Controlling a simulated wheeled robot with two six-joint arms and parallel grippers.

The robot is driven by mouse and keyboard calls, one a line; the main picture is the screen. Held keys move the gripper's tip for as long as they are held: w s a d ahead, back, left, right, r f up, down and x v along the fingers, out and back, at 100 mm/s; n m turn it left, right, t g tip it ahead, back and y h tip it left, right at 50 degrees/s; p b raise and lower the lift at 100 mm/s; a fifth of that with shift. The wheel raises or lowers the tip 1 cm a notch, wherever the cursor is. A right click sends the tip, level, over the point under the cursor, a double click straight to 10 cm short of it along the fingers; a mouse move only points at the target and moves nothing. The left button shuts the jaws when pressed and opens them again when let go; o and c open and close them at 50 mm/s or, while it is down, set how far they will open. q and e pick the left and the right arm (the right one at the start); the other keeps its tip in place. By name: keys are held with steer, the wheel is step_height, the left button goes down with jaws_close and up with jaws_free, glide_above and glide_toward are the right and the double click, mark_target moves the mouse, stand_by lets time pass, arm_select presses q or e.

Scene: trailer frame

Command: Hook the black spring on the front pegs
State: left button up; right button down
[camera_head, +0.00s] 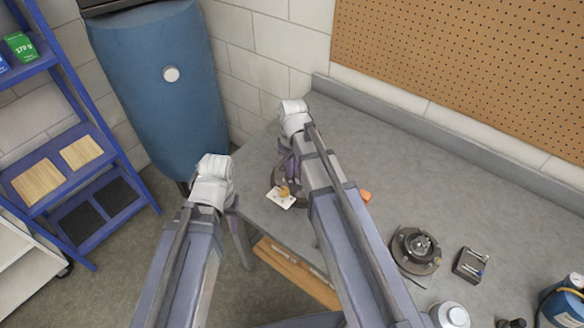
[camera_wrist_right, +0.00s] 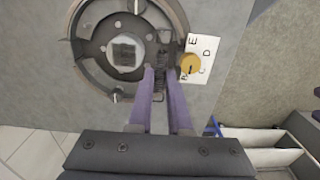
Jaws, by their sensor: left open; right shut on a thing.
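My right gripper (camera_wrist_right: 162,72) is shut on a small dark piece, which looks like the black spring (camera_wrist_right: 160,88), between its purple fingertips. The fingertips are over the right part of a round dark brake plate (camera_wrist_right: 84,52) with a pale square hub. Pegs are small metal studs on the plate; I cannot tell whether the spring touches one. In the head view, the right arm largely hides this plate (camera_head: 277,194), and the right gripper (camera_head: 290,166) reaches down over it. My left gripper (camera_head: 212,178) is open, off the bench's left end, its fingers hard to make out.
A white card (camera_wrist_right: 203,50) with letters and a yellow knob (camera_wrist_right: 190,65) lies right beside the plate. On the grey bench (camera_head: 440,170) stand another hub assembly (camera_head: 416,250), a small dark tray (camera_head: 470,264) and an orange piece (camera_head: 365,196). The bench's back right is clear.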

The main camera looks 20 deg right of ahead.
steer(key=shift+f+b, duration=1.9)
steer(key=shift+f, duration=0.25)
steer(key=shift+f+b, duration=0.9)
steer(key=shift+f, duration=0.05)
stand_by(0.9)
steer(key=c, duration=0.8)
jaws_free()
steer(key=shift+c, duration=1.4)
steer(key=shift+r, duration=0.15)
step_height(320, 180, up, 7)
steer(key=p, duration=0.7)
